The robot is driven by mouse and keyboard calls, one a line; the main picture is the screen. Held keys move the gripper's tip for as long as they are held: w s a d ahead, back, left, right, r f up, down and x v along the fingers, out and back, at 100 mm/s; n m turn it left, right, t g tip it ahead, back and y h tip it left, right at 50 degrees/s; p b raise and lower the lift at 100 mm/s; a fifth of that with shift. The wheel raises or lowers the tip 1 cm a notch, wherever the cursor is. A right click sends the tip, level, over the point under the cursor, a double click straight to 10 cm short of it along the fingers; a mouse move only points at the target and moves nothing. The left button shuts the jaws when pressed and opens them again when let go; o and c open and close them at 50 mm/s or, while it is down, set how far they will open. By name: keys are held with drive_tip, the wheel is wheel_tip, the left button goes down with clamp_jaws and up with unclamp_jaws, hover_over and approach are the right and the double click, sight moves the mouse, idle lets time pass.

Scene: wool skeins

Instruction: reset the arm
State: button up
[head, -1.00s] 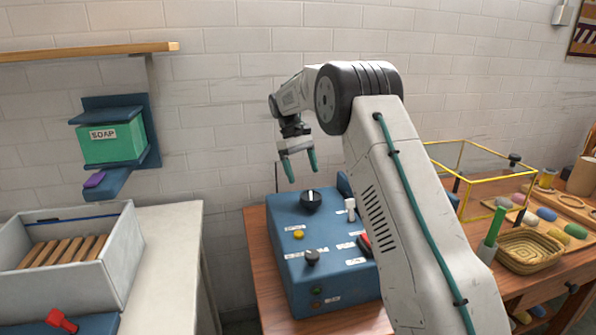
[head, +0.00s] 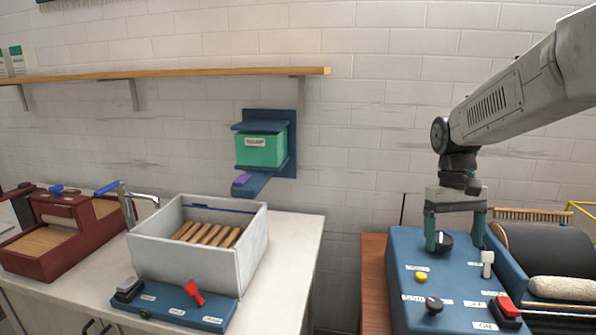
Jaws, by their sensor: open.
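My gripper (head: 456,236) hangs pointing down at the right of the head view, below my white arm. Its two green fingers are apart, and I see nothing held between them. The fingertips are at the far part of the blue control box (head: 408,268), in front of or around a black knob (head: 445,241). I cannot tell whether they touch the knob.
The control box also bears a yellow button (head: 421,276), a white lever (head: 487,262) and a red switch (head: 507,308). A dark drum (head: 548,252) stands right of it. Left are a white sink (head: 187,261), a soap dispenser (head: 262,150) and a wooden shelf (head: 180,73).

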drive_tip(key=s+a+r+t, duration=0.1)
drive_tip(key=s+a+t, duration=0.1)
drive_tip(key=s, duration=1.1)
drive_tip(key=s+a+r+t, duration=0.1)
drive_tip(key=s+a+t, duration=0.1)
drive_tip(key=s, duration=1.1)
drive_tip(key=shift+a+r+t+y, duration=0.15)
drive_tip(key=shift+a+t+y, duration=0.15)
drive_tip(key=shift+a, duration=0.55)
